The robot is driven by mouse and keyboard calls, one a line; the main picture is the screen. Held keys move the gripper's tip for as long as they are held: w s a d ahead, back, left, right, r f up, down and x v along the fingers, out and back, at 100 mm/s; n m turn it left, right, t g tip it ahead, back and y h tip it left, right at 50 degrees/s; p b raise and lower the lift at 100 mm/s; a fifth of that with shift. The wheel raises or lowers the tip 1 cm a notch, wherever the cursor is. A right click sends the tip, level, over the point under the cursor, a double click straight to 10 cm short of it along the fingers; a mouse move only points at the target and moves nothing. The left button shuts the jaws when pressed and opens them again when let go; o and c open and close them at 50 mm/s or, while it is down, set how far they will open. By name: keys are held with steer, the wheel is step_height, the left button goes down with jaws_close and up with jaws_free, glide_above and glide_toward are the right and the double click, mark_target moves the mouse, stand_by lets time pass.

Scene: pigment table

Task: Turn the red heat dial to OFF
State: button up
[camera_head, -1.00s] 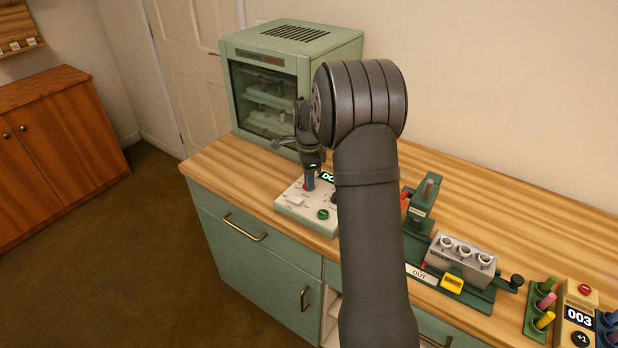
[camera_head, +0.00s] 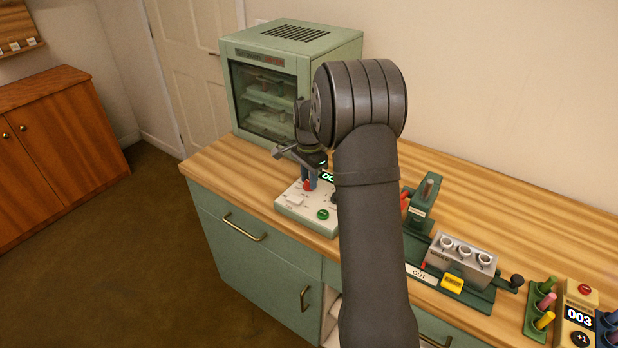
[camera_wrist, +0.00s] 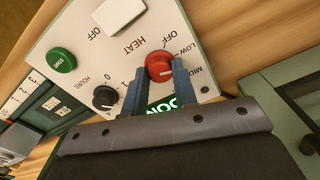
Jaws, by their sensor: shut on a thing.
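The red heat dial (camera_wrist: 159,66) is on a pale control panel (camera_wrist: 70,25), beside the printed words HEAT, OFF, LOW and MID. A pale mark shows on its face, but I cannot tell for sure which label it points to. My gripper (camera_wrist: 158,84) has one blue-grey finger on each side of the dial and is shut on it. In the head view the panel (camera_head: 284,205) sits on the counter, with my gripper (camera_head: 309,181) pointing down at the dial (camera_head: 307,186); my arm hides the panel's right part.
Next to the dial are a black HOURS knob (camera_wrist: 106,98), a green START button (camera_wrist: 61,60) and a white switch (camera_wrist: 118,12). A green oven (camera_head: 290,45) stands behind the panel. A grey block with several cups (camera_head: 461,262) is to the right.

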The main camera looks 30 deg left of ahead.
steer(key=n, duration=0.6)
steer(key=shift+n, duration=0.3)
steer(key=n, duration=0.6)
stand_by(0.3)
steer(key=o, duration=1)
step_height(320, 180, up, 18)
steer(key=shift+f, duration=0.25)
steer(key=shift+f, duration=0.1)
